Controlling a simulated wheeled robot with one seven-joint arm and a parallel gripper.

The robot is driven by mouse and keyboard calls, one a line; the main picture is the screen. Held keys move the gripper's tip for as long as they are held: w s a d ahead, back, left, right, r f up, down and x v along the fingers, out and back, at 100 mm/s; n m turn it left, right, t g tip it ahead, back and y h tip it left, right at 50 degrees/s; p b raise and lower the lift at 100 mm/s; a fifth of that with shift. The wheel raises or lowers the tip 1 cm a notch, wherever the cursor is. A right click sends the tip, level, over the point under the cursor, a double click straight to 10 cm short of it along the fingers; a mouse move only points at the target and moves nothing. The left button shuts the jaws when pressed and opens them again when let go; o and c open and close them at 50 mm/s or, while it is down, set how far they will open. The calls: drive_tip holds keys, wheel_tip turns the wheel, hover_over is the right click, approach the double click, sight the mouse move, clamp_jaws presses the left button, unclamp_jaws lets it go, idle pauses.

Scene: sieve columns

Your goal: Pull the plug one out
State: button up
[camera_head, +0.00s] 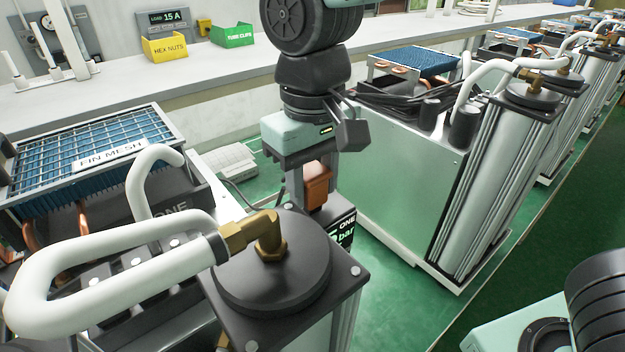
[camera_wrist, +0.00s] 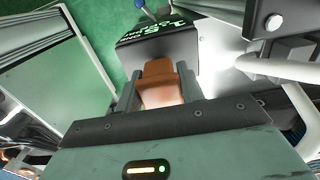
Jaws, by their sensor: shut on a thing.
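An orange-brown plug (camera_head: 316,182) stands upright between the fingers of my gripper (camera_head: 312,197), which points down in the middle of the head view. In the wrist view my gripper (camera_wrist: 160,92) has a finger on each side of the plug (camera_wrist: 158,72), shut on it. The plug's lower end meets or lies just over a black box (camera_head: 343,232) marked "ONE" and "bar"; I cannot tell how deep it sits. The box also shows in the wrist view (camera_wrist: 158,45), beyond the plug.
A silver column with a black cap (camera_head: 272,285), brass elbow (camera_head: 262,235) and thick white hose (camera_head: 95,235) stands close in front. A large metal cabinet (camera_head: 395,195) stands to the right. A fin mesh unit (camera_head: 85,150) is at left. Green floor shows between them.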

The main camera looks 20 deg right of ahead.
drive_tip(key=shift+r+p, duration=0.6)
drive_tip(key=shift+r, duration=0.1)
drive_tip(key=o, duration=1.2)
drive_tip(key=shift+c, duration=0.2)
